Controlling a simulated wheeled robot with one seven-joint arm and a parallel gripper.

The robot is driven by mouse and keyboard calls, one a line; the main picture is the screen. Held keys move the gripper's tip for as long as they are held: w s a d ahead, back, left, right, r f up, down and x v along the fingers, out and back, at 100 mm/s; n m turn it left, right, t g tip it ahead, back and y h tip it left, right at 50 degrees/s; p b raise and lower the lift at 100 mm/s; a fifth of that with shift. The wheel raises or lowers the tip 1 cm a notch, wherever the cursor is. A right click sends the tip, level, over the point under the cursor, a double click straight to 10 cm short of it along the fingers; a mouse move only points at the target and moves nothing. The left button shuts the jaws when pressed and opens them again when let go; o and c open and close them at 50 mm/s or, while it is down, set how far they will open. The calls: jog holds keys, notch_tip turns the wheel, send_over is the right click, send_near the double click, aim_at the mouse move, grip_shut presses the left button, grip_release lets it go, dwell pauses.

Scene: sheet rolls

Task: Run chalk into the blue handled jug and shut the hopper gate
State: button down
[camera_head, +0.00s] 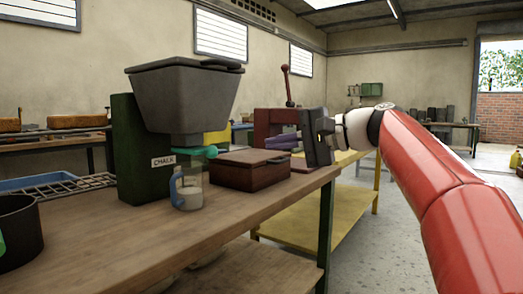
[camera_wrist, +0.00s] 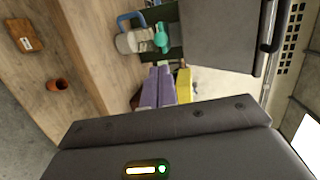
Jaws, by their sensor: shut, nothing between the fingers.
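The grey hopper (camera_head: 185,97) sits on a dark green stand (camera_head: 137,160) with a CHALK label. A teal gate handle (camera_head: 203,152) sticks out under it and also shows in the wrist view (camera_wrist: 161,38). The clear jug (camera_head: 190,197) with a blue handle (camera_head: 174,187) stands upright on the bench below the hopper, with pale stuff in its lower part. It also shows in the wrist view (camera_wrist: 133,42). My gripper (camera_head: 268,143) is shut and empty, its purple fingers (camera_wrist: 158,72) to the right of the jug and apart from the handle. I cannot tell the gate's position.
A brown lidded box (camera_head: 250,170) stands on the bench right of the jug. A dark red press with a lever (camera_head: 285,95) is behind my gripper. A black pot (camera_head: 20,232) stands at the left. The bench front is clear. The wrist view shows a small orange cup (camera_wrist: 57,85).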

aim_at(217, 150)
jog(key=x, duration=1.2)
jog(key=shift+a+p, duration=0.2)
jog(key=shift+p, duration=0.2)
jog(key=shift+w+a+p, duration=0.6)
jog(key=shift+a+p, duration=0.1)
